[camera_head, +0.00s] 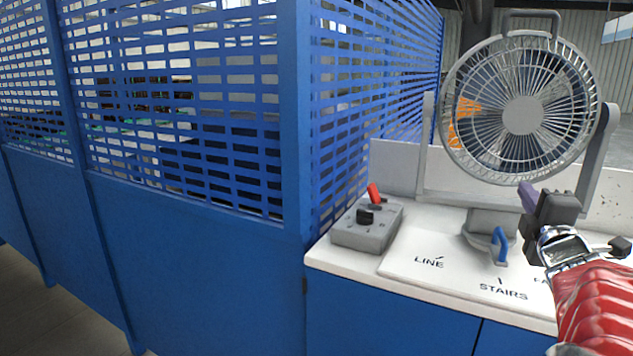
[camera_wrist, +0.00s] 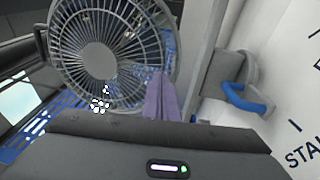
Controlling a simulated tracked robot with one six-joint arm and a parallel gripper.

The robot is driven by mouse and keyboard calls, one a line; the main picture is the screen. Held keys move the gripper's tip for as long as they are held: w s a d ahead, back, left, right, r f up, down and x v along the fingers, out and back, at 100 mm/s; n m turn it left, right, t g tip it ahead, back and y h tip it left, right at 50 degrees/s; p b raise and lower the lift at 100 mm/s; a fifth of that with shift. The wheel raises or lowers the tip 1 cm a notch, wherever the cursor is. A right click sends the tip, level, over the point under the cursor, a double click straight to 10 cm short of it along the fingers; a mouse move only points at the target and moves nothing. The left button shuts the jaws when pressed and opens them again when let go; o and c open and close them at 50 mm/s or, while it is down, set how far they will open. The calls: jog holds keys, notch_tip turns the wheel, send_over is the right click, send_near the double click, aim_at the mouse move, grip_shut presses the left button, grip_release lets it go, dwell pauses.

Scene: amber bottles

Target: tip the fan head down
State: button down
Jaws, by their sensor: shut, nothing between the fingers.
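The fan head (camera_head: 520,115) is a round grey wire cage with a handle on top, held between two upright arms on the white counter. It faces forward and looks close to upright. In the wrist view the fan head (camera_wrist: 110,50) fills the upper left, beyond the fingers. My gripper (camera_head: 527,192) is in front of the lower right of the cage. Its purple fingers (camera_wrist: 161,98) are closed together with nothing between them. I cannot tell whether the fingertips touch the cage.
A blue lever (camera_head: 499,245) stands on the counter below my gripper; it also shows in the wrist view (camera_wrist: 247,99). A grey box (camera_head: 366,226) with a red switch and black knob sits left. The white counter (camera_head: 420,245) carries printed labels. A blue slatted partition (camera_head: 190,110) stands left.

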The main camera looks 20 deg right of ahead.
aim_at(515, 174)
jog(key=shift+x, duration=3.05)
